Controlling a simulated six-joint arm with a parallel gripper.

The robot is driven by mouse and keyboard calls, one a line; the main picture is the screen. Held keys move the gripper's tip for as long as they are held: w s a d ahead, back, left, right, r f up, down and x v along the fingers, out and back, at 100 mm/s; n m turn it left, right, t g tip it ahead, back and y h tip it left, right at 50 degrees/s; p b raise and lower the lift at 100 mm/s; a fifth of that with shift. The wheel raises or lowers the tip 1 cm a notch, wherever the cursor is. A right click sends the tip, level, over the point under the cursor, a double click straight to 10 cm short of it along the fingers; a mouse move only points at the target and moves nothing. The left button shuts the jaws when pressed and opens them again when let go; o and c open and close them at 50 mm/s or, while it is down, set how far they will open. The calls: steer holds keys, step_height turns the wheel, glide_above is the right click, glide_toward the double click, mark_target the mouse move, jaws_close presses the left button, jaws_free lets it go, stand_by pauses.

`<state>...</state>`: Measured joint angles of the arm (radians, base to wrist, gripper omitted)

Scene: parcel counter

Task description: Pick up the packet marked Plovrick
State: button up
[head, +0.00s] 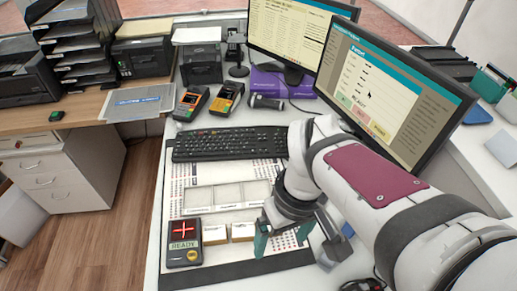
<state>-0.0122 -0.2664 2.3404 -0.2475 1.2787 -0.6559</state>
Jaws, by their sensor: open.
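Two small tan-and-white packets, one at the left (215,235) and one at the right (243,232), lie side by side on the counter mat. Their markings are too small to read, so I cannot tell which is marked Plovrick. My gripper (292,240) is open with its fingers pointing down, just right of the right packet. I see nothing held between the fingers. My gripper and arm hide part of the mat, and another packet there could be hidden.
A pale tray with labelled compartments (228,184) lies behind the packets. A dark device with a red cross reading READY (184,243) stands left of them. A keyboard (228,144), card terminals (191,104) and monitors (388,98) stand farther back.

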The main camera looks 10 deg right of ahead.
steer(key=w+f+n+h, duration=0.1)
steer(key=w+f+n, duration=0.1)
steer(key=w+n, duration=0.5)
steer(key=w+f+n, duration=0.3)
steer(key=w+n, duration=0.4)
steer(key=n, duration=0.1)
steer(key=f, duration=1.5)
steer(key=shift+s+d+f, duration=0.25)
steer(key=shift+s, duration=0.05)
jaws_close()
